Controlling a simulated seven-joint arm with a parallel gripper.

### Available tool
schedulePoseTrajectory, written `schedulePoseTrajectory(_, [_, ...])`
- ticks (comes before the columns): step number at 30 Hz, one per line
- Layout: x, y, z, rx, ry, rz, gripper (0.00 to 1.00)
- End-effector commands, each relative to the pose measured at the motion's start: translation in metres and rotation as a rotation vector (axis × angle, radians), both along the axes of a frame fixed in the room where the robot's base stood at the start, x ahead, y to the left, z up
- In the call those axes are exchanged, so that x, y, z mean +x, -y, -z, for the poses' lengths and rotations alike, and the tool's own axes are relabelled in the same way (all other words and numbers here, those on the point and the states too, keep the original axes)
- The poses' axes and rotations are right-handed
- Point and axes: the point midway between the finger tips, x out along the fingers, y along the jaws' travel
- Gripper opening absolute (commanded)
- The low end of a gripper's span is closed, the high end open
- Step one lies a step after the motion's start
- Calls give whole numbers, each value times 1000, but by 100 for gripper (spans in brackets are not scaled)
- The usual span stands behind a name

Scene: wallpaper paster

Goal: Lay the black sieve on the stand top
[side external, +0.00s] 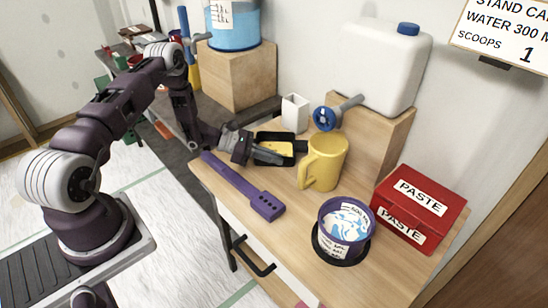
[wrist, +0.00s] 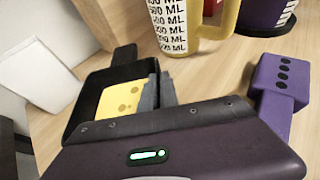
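My gripper (side external: 280,157) is low over the wooden table. The tray (side external: 263,158) also shows behind the fingers in the side view. I cannot tell which surface is the stand top.
A purple handled tool (side external: 262,204) lies in front of my gripper. A yellow mug (side external: 328,165) stands to the right, a white cup (side external: 295,112) behind. A red PASTE box (side external: 418,205) is farther right. A white jug (side external: 385,65) stands on a wooden block (side external: 385,135).

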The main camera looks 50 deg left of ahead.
Motion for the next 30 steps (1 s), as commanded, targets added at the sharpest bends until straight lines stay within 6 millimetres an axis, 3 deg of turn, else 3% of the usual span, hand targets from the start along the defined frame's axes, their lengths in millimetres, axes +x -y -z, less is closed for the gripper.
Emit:
schedulePoseTrajectory(2, [0, 0, 2, -1, 1, 0, 0])
schedulePoseTrajectory(3, [0, 0, 2, -1, -1, 0, 12])
schedulePoseTrajectory(6, [0, 0, 2, 0, 0, 0, 26])
schedulePoseTrajectory(17, [-4, -5, -4, 1, 0, -2, 26])
schedulePoseTrajectory(24, [-46, -48, -28, 1, 1, -5, 26])
schedulePoseTrajectory(30, [-72, -73, -43, 0, 0, -3, 26])
